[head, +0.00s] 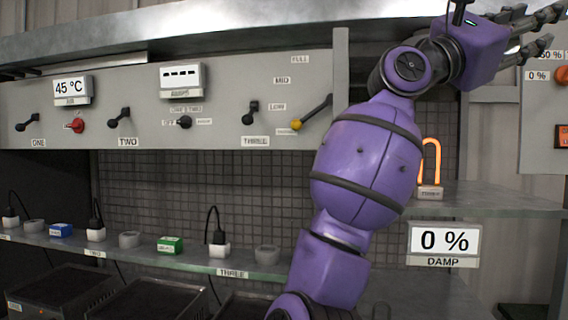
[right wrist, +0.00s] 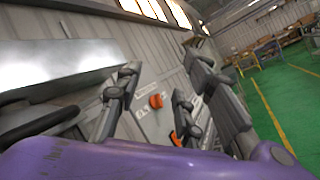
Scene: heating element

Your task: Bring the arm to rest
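My right arm is purple and rises through the middle right of the head view, bent at the top. My right gripper (head: 549,27) is at the upper right corner of the head view, its dark fingers pointing right. It is open and empty. In the right wrist view the fingers (right wrist: 160,80) stand spread apart, with a grey wall panel with an orange-red knob (right wrist: 156,101) seen beyond them. My left gripper is not in view.
A grey control panel (head: 225,115) with levers spans the back. An orange glowing element (head: 430,155) stands on a shelf right of my arm, above a "0 %" display (head: 443,240). A lower shelf (head: 140,250) holds plugs and small blocks. A metal hood (head: 240,35) runs overhead.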

